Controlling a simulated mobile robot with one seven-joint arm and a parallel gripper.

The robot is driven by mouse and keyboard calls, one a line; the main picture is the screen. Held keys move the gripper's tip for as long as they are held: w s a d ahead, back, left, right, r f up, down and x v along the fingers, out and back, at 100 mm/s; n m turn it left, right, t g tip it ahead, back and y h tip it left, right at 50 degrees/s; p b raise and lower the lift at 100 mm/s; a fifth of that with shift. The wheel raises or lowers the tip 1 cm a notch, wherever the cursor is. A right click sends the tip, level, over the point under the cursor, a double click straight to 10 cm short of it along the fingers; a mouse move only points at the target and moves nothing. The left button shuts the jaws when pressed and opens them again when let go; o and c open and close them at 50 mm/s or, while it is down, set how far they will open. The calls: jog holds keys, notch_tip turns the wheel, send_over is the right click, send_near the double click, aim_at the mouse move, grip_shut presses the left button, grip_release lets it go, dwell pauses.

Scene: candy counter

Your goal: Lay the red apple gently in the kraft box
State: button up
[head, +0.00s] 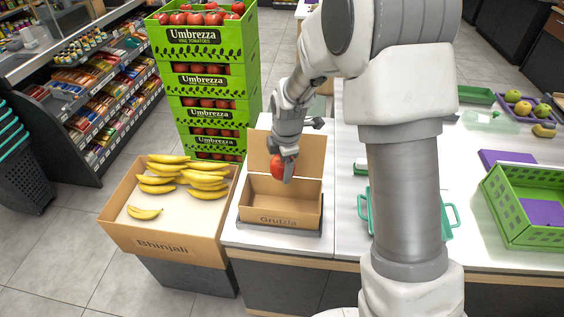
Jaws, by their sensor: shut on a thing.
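The red apple (277,168) is held in my gripper (284,160), above the kraft box. The gripper is shut on it and hides part of its right side. The kraft box (279,216), marked "Grutzia", stands open on the white counter with its flap raised at the back. The apple hangs over the back part of the box opening, apart from the box floor as far as I can see. The part of the box floor in view looks empty.
A box of bananas (160,245) stands left of the counter. Stacked green tomato crates (206,82) rise behind it. A green crate (529,232) stands at the right edge. My arm hides the counter's middle.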

aim_at(282, 176)
jog(key=shift+f, duration=0.1)
jog(key=shift+s+b+x, duration=0.2)
jog(key=shift+b+x, duration=0.75)
jog(key=shift+s+b+x, duration=0.2)
jog(key=shift+b+x, duration=0.7)
jog(key=shift+d+f+b, duration=0.1)
jog(key=shift+f+b, duration=0.3)
jog(key=shift+f, duration=0.15)
jog(key=o, duration=0.7)
dwell(0.4)
jog(key=shift+p+v, duration=1.95)
jog(key=shift+v, duration=1.1)
